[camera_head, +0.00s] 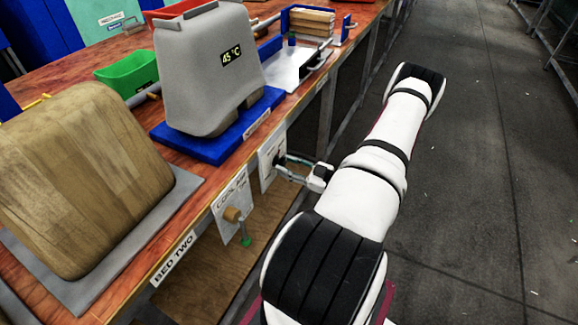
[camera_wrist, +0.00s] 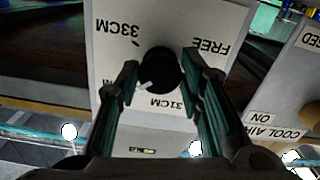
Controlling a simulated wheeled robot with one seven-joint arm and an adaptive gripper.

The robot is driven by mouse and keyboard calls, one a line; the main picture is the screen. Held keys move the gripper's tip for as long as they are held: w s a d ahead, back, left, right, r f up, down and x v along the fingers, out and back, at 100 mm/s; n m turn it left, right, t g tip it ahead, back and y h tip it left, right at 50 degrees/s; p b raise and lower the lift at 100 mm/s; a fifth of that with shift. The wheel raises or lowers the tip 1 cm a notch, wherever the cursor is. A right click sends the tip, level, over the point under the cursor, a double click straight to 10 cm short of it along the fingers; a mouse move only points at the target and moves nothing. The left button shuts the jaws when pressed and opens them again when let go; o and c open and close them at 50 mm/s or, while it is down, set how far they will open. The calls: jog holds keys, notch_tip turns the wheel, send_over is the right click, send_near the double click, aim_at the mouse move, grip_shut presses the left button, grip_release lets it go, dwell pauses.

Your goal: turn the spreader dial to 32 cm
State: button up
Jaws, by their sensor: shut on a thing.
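The spreader dial (camera_wrist: 160,70) is a round black knob on a white plate (camera_wrist: 180,20). A short white pointer mark on it points down-left in the wrist view. The plate's lettering is inverted: 33CM at upper left, FREE at upper right and 31CM below. A label at left is mostly hidden behind a finger; only an M shows. The pointer lies between that label and 31CM. My gripper (camera_wrist: 160,76) has one finger on each side of the dial, closed on it. In the head view my gripper (camera_head: 281,165) reaches the plate (camera_head: 267,170) on the bench front.
A cool air plate (camera_head: 233,202) with a knob is beside the dial plate. Above on the bench stand a grey press form (camera_head: 190,70) reading 45 °C on a blue base (camera_head: 215,148) and a wooden block (camera_head: 80,180). The floor at right (camera_head: 470,200) is clear.

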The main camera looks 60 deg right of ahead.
jog(key=shift+f, duration=0.1)
dwell(0.3)
jog(key=o, duration=1.1)
jog(key=shift+o, duration=0.2)
jog(key=s+d, duration=0.1)
jog(key=s, duration=1.1)
